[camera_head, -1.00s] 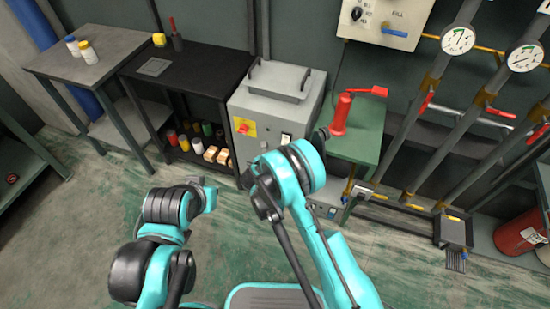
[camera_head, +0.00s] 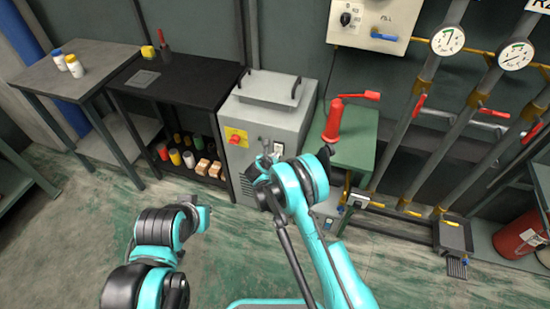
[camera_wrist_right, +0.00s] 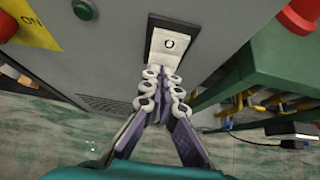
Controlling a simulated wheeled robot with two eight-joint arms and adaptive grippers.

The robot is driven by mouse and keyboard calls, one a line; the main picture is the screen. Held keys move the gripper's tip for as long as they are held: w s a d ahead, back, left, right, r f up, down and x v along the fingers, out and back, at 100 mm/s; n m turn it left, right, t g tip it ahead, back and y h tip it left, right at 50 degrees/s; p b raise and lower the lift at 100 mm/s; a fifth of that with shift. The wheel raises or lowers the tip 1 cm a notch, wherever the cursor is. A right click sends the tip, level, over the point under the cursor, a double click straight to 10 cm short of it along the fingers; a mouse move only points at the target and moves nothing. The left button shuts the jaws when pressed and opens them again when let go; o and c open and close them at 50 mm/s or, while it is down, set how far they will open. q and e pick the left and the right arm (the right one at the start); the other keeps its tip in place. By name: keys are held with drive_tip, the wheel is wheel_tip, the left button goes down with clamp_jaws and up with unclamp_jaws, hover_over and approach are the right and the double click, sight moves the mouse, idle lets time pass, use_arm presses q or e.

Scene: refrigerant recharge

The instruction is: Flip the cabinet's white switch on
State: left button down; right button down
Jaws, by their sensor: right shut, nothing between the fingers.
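The grey cabinet (camera_head: 262,118) stands on the floor in the middle of the head view. Its white switch (camera_head: 278,149) is on the front face, to the right of a red knob on a yellow plate.
The red knob (camera_head: 236,139) sits left of the switch. A green bench (camera_head: 352,145) with a red hand tool (camera_head: 335,120) stands close on the right. A black table (camera_head: 185,75) stands on the left. Open floor lies in front.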

drive_tip(key=shift+w+d+f, duration=0.1)
drive_tip(key=shift+w+f, duration=0.1)
drive_tip(key=shift+w, duration=0.05)
drive_tip(key=shift+r, duration=0.1)
drive_tip(key=shift+r, duration=0.85)
